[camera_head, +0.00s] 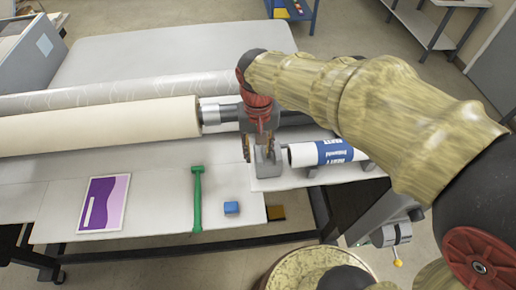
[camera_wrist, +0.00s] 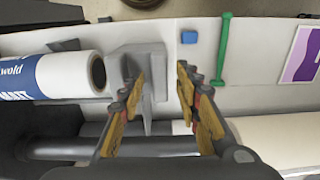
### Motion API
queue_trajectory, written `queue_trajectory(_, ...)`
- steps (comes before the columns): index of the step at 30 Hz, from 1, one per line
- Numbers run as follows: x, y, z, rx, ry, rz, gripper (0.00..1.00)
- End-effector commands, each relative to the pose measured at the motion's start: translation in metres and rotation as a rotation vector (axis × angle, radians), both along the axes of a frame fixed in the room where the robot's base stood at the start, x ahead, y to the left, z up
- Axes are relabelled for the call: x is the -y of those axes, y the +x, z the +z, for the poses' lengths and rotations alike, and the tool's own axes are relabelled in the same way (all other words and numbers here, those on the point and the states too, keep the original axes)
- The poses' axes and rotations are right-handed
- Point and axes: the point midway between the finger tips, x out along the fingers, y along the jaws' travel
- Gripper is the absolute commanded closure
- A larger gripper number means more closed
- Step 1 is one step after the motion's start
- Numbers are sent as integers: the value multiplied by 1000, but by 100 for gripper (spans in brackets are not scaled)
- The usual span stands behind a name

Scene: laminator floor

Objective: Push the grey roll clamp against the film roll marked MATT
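The grey roll clamp (camera_head: 268,168) stands on the white deck just left of the white film roll (camera_head: 307,154) with the blue label. In the wrist view the clamp (camera_wrist: 152,60) has a block and an upright fin. The roll's open end (camera_wrist: 75,75) is close to the clamp; I cannot tell whether they touch. The label lettering is upside down in the head view and partly legible. My gripper (camera_head: 260,147) is low over the clamp, pointing down. In the wrist view its fingers (camera_wrist: 160,78) are apart, with part of the clamp between them, nearer the left finger.
A long cream roll (camera_head: 100,127) on a grey shaft lies behind the clamp. On the front table are a green tool (camera_head: 197,195), a blue block (camera_head: 231,208) and a purple-and-white sheet (camera_head: 103,204). The white table between these items is bare.

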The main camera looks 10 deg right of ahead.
Motion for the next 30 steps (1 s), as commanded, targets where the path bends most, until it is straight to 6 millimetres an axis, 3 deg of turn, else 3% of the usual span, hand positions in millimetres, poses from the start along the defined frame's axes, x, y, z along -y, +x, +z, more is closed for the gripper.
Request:
queue_trajectory(9,0,0,-3,2,1,0,67)
queue_trajectory(26,0,0,-3,2,1,0,98)
queue_trajectory(30,0,0,-3,2,1,0,100)
